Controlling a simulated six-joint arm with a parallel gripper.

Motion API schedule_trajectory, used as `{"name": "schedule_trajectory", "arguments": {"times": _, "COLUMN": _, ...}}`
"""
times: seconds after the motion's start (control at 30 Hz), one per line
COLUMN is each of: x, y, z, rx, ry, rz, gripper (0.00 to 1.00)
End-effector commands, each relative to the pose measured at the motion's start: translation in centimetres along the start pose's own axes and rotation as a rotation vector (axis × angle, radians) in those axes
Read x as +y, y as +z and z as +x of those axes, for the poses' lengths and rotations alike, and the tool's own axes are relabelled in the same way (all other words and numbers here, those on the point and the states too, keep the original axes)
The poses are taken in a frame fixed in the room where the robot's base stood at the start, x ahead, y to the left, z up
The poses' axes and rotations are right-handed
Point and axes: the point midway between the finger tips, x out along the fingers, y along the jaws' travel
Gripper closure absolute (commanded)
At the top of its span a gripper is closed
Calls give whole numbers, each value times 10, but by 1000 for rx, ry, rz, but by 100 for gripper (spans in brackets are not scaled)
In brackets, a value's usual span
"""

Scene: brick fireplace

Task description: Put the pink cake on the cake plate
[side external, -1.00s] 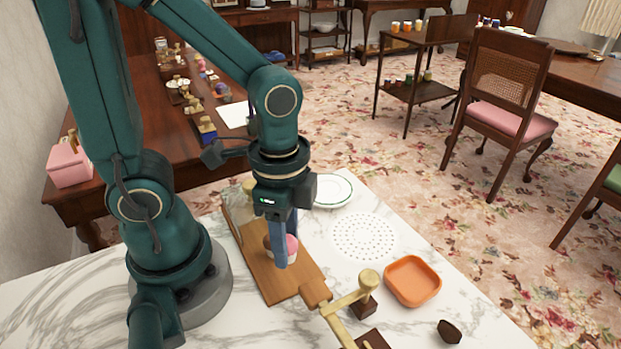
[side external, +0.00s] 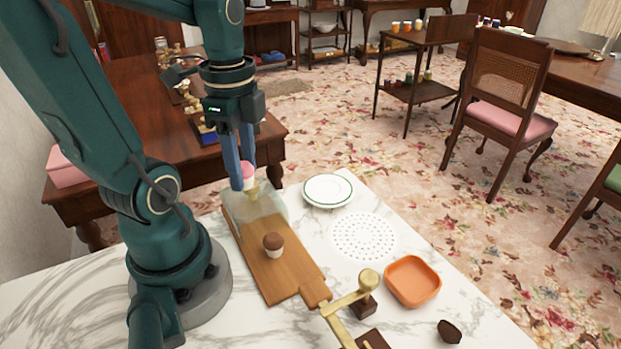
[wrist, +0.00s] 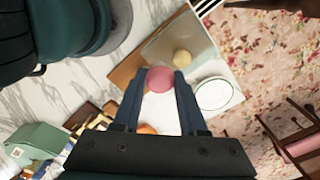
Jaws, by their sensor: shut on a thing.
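The pink cake (side external: 247,171) is small, with a pink top and pale base. My gripper (side external: 247,183) is shut on it and holds it up in the air, in front of or over the clear cover as seen from the side. In the wrist view the pink cake (wrist: 160,79) sits between the two blue fingertips. A white plate with a green rim (side external: 328,189) lies empty on the marble, right of my gripper; it also shows in the wrist view (wrist: 213,94). It looks like the cake plate.
A brown-topped cake (side external: 273,243) stands on the wooden board (side external: 285,275). A clear cover (side external: 265,208) with a brass knob (wrist: 182,58) stands at the board's far end. An orange dish (side external: 412,281), a perforated disc (side external: 364,237) and a brass-armed device (side external: 350,297) are to the right.

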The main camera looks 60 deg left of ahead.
Motion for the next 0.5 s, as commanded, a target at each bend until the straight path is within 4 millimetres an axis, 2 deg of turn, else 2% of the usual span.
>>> {"name": "schedule_trajectory", "arguments": {"times": 0.17, "x": -21, "y": 0, "z": -14, "rx": 0, "ry": -1, "rz": 13, "gripper": 100}}
{"name": "schedule_trajectory", "arguments": {"times": 0.33, "x": -61, "y": 0, "z": -28, "rx": -1, "ry": 1, "rz": 15, "gripper": 100}}
{"name": "schedule_trajectory", "arguments": {"times": 0.5, "x": -104, "y": 4, "z": -32, "rx": -1, "ry": 4, "rz": 5, "gripper": 100}}
